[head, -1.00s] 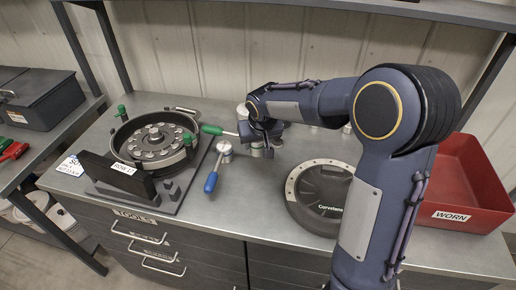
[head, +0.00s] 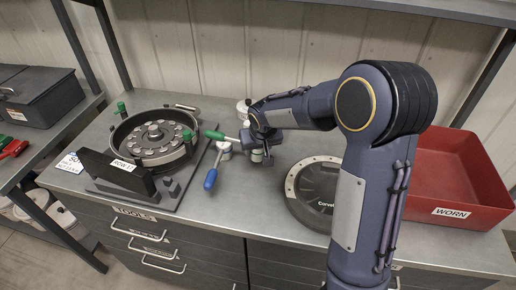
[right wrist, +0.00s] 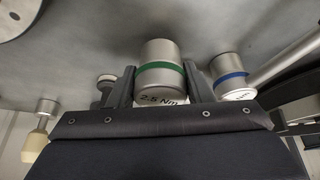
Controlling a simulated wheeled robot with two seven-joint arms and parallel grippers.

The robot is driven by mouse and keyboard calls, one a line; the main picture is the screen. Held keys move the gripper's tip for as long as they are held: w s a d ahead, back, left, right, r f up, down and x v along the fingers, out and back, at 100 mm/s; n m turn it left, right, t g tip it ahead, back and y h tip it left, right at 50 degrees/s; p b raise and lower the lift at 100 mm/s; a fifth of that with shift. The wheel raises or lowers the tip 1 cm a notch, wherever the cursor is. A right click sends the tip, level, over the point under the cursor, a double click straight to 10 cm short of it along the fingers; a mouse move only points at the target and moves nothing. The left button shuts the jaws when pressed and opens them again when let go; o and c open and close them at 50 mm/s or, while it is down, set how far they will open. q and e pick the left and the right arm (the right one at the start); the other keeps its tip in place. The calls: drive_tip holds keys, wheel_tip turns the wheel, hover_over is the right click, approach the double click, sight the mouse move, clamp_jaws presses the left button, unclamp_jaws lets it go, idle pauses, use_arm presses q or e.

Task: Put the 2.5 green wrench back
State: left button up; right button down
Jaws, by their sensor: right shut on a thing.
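The green wrench has a green handle (head: 214,135) pointing left in the head view. Its metal head (right wrist: 163,62), with a green band and a "2.5 Nm" label, sits between my right fingers in the right wrist view. My right gripper (right wrist: 160,88) is shut on that head; it also shows in the head view (head: 260,150), low over the bench. A blue-handled wrench (head: 210,179) lies just left of it, and its blue-banded head (right wrist: 231,72) is close beside my right finger. My left gripper is not in view.
A round seed meter (head: 157,141) stands on a grey base at the left, behind a dark labelled block (head: 118,174). A dark round cover (head: 318,196) lies right of my gripper, partly behind my arm. A red WORN bin (head: 455,190) is at the right.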

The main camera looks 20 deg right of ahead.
drive_tip(key=c, duration=0.7)
unclamp_jaws()
drive_tip(key=shift+s+f, duration=0.1)
drive_tip(key=shift+f, duration=0.3)
drive_tip(key=shift+r, duration=0.1)
drive_tip(key=shift+r, duration=0.1)
drive_tip(key=shift+r+p, duration=0.2)
drive_tip(key=shift+p, duration=0.1)
drive_tip(key=d+v, duration=0.1)
drive_tip(key=v, duration=1.1)
drive_tip(key=s+a+y, duration=0.1)
drive_tip(key=s, duration=0.7)
drive_tip(key=s+a+f+y, duration=0.1)
drive_tip(key=s+a+y, duration=0.1)
drive_tip(key=s, duration=0.6)
drive_tip(key=s+a+f+t+y, duration=0.1)
drive_tip(key=s+a, duration=0.1)
drive_tip(key=s, duration=0.6)
drive_tip(key=shift+s+a+y, duration=0.15)
drive_tip(key=shift+s+y, duration=0.15)
drive_tip(key=shift+s, duration=0.05)
